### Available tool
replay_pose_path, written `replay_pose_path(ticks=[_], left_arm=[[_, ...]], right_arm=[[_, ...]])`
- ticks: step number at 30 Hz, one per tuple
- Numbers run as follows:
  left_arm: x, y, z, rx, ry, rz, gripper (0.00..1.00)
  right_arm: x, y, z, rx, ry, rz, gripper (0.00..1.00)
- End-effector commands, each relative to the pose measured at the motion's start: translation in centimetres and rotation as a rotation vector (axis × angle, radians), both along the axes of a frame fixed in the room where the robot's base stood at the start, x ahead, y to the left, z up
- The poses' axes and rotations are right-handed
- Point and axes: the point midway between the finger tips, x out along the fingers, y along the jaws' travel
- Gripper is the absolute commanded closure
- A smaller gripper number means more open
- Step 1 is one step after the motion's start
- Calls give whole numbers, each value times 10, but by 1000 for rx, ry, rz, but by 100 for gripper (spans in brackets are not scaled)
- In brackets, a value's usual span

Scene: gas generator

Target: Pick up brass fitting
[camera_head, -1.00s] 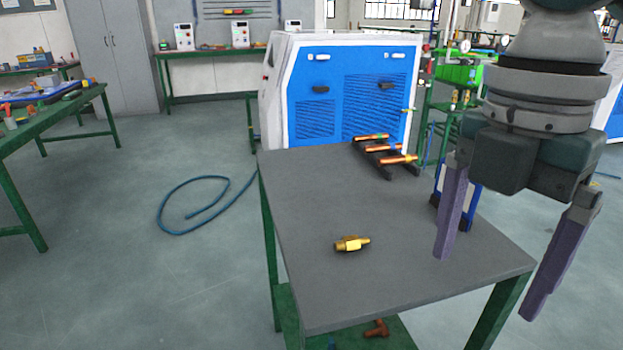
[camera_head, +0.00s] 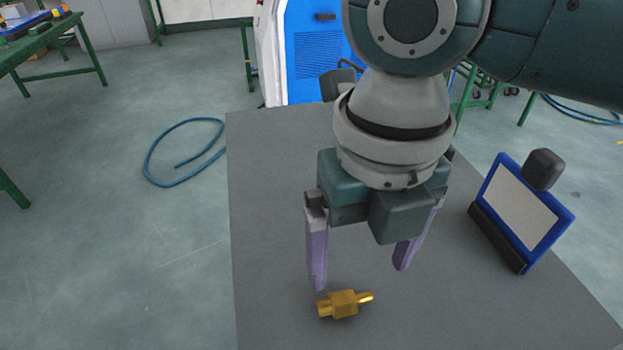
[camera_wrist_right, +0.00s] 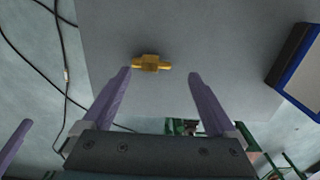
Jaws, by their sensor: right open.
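The brass fitting (camera_head: 343,304) lies on its side on the grey table (camera_head: 270,200), a hex body with a narrower tip pointing right. In the right wrist view the fitting (camera_wrist_right: 151,63) lies beyond the fingertips, nearer the left finger. My right gripper (camera_head: 360,280) is open and empty, with its purple fingers pointing down above the table, just behind the fitting in the head view. The right gripper (camera_wrist_right: 160,73) also shows its two spread fingers in the right wrist view. I cannot see my left gripper in the head view.
A blue-framed panel (camera_head: 519,212) stands tilted in a dark base on the table's right side. A blue and white machine (camera_head: 310,55) stands behind the table. A blue hose (camera_head: 150,160) lies on the floor at left. The table around the fitting is clear.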

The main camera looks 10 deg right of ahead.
Motion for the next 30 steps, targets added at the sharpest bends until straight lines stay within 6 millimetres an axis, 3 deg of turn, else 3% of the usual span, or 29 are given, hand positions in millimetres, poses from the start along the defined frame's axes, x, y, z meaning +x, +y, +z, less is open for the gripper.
replay_pose_path(ticks=[9, 17, 30], left_arm=[[1, 1, -5, 4, -2, -2, 15], [2, 1, -4, 3, -5, -2, 15], [2, -1, -4, -5, -5, 3, 15]], right_arm=[[-6, 6, -45, -1, 1, -1, 8], [-5, 6, -48, -1, 0, 0, 8], [-5, 6, -47, -1, 0, 0, 56]])
